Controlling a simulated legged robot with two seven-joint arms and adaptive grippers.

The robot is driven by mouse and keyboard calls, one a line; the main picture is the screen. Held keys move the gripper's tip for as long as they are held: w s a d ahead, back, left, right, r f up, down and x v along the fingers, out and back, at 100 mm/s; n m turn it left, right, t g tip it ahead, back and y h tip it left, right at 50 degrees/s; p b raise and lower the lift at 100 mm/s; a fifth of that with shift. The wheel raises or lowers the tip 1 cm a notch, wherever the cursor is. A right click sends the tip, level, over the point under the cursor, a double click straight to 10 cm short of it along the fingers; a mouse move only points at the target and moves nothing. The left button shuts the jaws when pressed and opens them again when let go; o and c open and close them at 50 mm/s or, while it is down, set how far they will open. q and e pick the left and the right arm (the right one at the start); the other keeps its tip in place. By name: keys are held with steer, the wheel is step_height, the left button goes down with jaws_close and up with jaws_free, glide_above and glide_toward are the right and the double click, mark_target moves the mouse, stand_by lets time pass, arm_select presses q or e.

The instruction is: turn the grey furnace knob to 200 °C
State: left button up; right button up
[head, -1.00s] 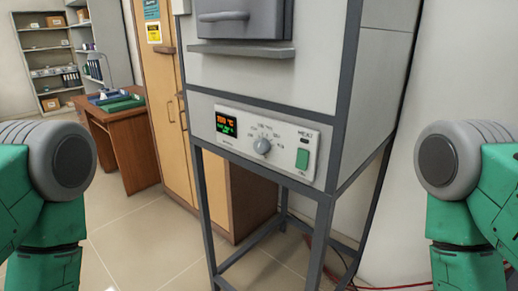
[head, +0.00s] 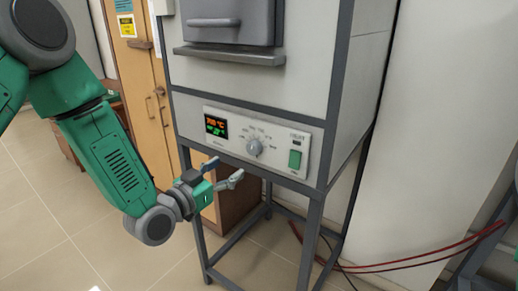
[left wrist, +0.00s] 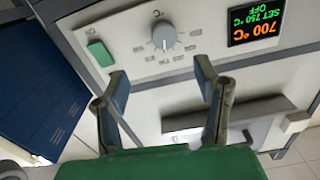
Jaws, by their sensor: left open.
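The grey furnace knob (head: 254,147) is a small round dial in the middle of the white control panel (head: 225,143), with printed marks around it. It also shows in the left wrist view (left wrist: 163,37), where the panel appears upside down. My left gripper (head: 230,169) is open and empty, in front of and a little below the panel. In the left wrist view its two fingers (left wrist: 160,73) are spread wide, with the knob beyond the gap and apart from them. A dark display (left wrist: 256,22) with orange and green digits sits beside the knob. My right gripper is not in view.
A green switch (head: 295,159) is on the panel's right end. The furnace door (head: 230,22) and its ledge (head: 228,56) are above. The stand's open legs are below. A wooden cabinet (head: 139,75) is at left, and red cables (head: 420,258) run at right.

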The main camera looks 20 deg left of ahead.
mark_target(250, 151)
arm_select(q)
steer(key=x, duration=0.5)
steer(key=shift+w+d+p, duration=0.25)
steer(key=shift+w+p, duration=0.05)
steer(key=w, duration=0.5)
steer(key=shift+a+f, duration=0.15)
steer(key=shift+w+p, duration=0.25)
steer(key=shift+p, duration=0.05)
steer(key=shift+w+d, duration=0.15)
steer(key=shift+d, duration=0.95)
steer(key=c, duration=0.6)
steer(key=shift+a, duration=0.2)
steer(key=c, duration=0.5)
steer(key=shift+a+f, duration=0.15)
steer(key=shift+a, duration=0.15)
steer(key=shift+c, duration=0.2)
